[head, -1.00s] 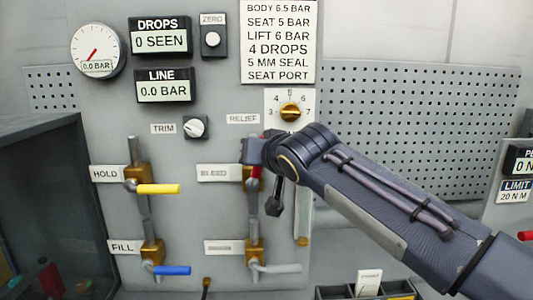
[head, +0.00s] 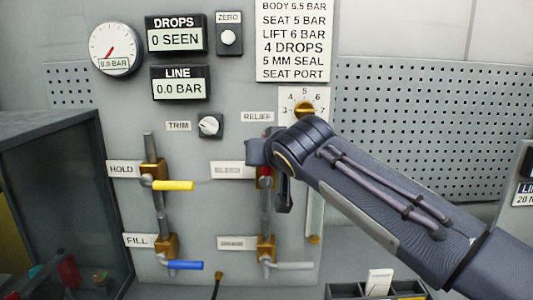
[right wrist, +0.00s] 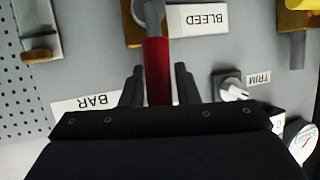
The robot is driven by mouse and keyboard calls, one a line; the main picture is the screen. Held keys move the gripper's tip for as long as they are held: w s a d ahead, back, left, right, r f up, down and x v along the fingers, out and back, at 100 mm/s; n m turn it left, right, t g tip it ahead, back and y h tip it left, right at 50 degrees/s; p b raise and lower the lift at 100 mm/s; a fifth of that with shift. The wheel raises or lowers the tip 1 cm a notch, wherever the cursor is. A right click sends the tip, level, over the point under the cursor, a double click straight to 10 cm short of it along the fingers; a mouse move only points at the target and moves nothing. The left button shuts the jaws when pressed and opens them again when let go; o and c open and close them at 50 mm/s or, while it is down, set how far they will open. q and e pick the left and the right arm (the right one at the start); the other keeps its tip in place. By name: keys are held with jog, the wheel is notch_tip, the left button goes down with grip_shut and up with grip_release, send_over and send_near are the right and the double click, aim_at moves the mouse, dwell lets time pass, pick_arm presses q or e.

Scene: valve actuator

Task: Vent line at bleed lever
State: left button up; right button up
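The bleed lever has a red handle (right wrist: 157,70) and stands in line with its pipe, upright in the head view, where only a bit of red (head: 265,183) shows beside the BLEED label (head: 232,170). My right gripper (right wrist: 160,75) has one finger on each side of the red handle, very close to it. Whether the fingers press on it I cannot tell. In the head view my right wrist and gripper (head: 262,152) cover the handle's upper part. The LINE display (head: 179,89) reads 0.0 BAR, and the round gauge (head: 116,48) also shows 0.0 BAR. My left gripper is not in view.
The yellow HOLD lever (head: 173,185) and blue FILL lever (head: 185,265) lie horizontal at the left. A grey lever (head: 293,266) lies horizontal below the bleed valve. The TRIM knob (head: 209,125) and RELIEF knob (head: 304,109) are above. A dark bin (head: 345,291) stands at the bottom right.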

jog(key=shift+o, duration=1.1)
jog(key=b+v, duration=0.2)
jog(key=v, duration=0.6)
jog(key=shift+f, duration=0.1)
